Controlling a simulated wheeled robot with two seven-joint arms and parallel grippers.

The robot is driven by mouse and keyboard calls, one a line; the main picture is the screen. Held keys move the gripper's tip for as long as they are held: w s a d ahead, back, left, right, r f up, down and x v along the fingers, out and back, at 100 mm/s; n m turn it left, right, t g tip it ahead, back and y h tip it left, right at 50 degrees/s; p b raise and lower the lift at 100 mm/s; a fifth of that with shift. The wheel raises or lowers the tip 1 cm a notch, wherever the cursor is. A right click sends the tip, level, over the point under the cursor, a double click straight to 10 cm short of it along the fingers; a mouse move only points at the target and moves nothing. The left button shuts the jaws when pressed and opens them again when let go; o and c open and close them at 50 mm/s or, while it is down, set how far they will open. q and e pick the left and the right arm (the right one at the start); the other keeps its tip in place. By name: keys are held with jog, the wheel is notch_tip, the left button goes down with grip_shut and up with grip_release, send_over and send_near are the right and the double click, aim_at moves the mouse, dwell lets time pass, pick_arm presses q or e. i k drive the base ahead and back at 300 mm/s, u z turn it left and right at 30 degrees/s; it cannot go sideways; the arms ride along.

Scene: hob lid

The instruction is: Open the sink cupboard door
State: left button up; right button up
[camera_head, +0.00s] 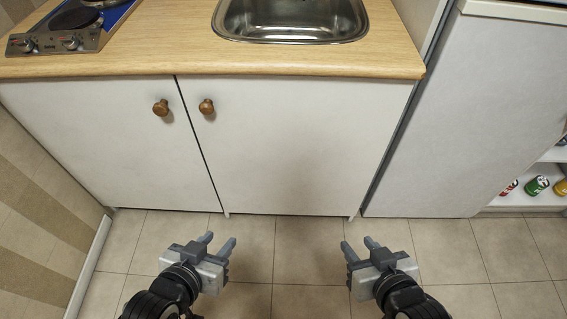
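The sink cupboard door (300,145) is the white panel under the sink (290,20), and it is shut. Its round brown wooden knob (206,107) sits near its upper left corner. A second shut white door (95,140) is to its left, with its own knob (161,107) near its upper right. My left gripper (219,242) is open and empty, low in the picture over the floor, in front of the doors and away from both knobs. My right gripper (358,247) is open and empty, further right, also apart from the doors.
A wooden worktop (150,62) overhangs the doors, with a hob (65,28) at its left end. A tall white panel (475,110) stands to the right, beside shelves holding cans (537,186). A striped wall (35,220) bounds the left. The tiled floor (290,255) before the doors is clear.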

aim_at(269, 144)
jog(key=z, duration=0.15)
jog(key=k, duration=0.95)
jog(key=u, duration=1.4)
jog(key=i, duration=1.1)
jog(key=z, duration=0.2)
